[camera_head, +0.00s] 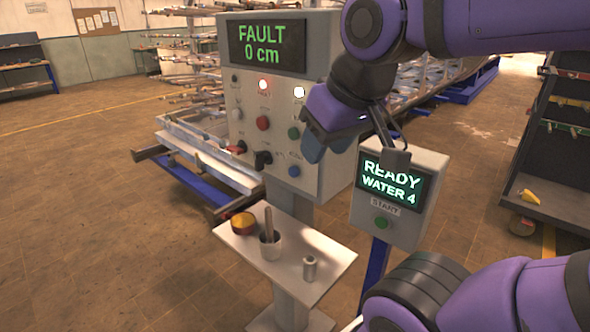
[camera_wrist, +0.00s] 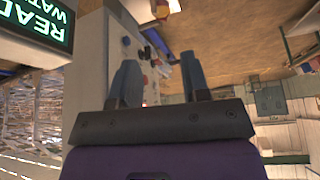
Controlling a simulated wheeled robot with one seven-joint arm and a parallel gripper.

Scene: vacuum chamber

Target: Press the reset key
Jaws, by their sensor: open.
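A grey control panel (camera_head: 245,100) stands left of my arm, with a green-lettered display (camera_head: 266,44) reading "FAULT 0 cm". Its face has a lit red lamp (camera_head: 262,84), a lit white lamp (camera_head: 299,92), a red button (camera_head: 263,123), a green button (camera_head: 294,133), black switches (camera_head: 263,158) and a blue button (camera_head: 294,171) at lower right. The small labels are too blurred to read, so I cannot tell which is the reset key. My gripper (camera_head: 327,148) is open and empty, close to the panel's right side. In the wrist view, the panel face shows beyond and between the fingers (camera_wrist: 160,82).
A smaller box (camera_head: 424,207) reading "READY WATER 4", with a green start button (camera_head: 382,222), stands right of the panel. A small table (camera_head: 322,258) below holds a yellow-red round tin (camera_head: 243,223), a cup (camera_head: 270,246) with a stick and a metal cylinder (camera_head: 310,268). Racks (camera_head: 560,130) stand behind.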

